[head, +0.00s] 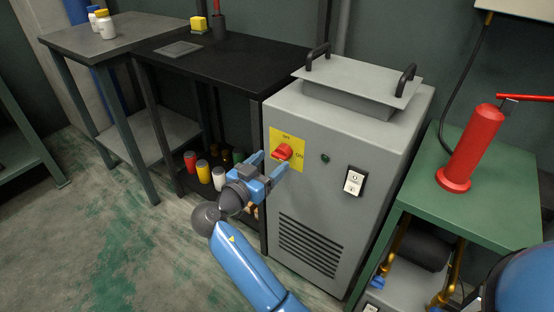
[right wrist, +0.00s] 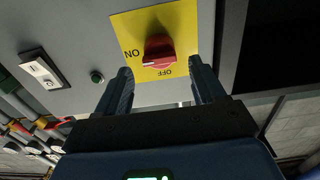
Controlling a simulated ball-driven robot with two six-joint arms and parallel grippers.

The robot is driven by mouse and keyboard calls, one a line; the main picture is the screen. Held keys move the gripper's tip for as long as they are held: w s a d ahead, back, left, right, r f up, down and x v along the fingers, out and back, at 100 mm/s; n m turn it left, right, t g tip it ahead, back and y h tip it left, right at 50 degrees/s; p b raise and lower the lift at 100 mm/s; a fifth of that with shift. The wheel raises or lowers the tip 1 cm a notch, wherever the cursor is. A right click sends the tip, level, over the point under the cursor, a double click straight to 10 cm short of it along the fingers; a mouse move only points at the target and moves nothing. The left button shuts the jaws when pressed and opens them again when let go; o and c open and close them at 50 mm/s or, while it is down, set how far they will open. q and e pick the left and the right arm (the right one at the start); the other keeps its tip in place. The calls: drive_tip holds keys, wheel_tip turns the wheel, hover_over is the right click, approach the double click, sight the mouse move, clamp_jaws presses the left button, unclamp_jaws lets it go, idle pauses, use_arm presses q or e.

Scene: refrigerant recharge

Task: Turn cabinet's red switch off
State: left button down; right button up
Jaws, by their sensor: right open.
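The grey cabinet (head: 330,160) stands in the middle of the head view. On its front is a yellow plate (head: 297,162) marked OFF and ON, with the red rotary switch (head: 283,151) on it. In the right wrist view the red switch (right wrist: 158,50) has its ridge lying roughly toward the ON mark. My right gripper (head: 271,163) is open just in front of the switch. In the right wrist view its fingertips (right wrist: 164,68) stand apart on either side below the knob, with nothing between them. My left gripper is out of view.
A green button (head: 325,158) and a black-and-white rocker switch (head: 355,181) sit right of the plate. A black table (head: 230,62) with bottles beneath adjoins on the left. A green table (head: 485,205) with a red cylinder (head: 470,150) stands on the right.

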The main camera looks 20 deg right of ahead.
sight(277, 156)
drive_tip(key=shift+b+x, duration=0.4)
drive_tip(key=shift+x, duration=1.55)
drive_tip(key=c, duration=1)
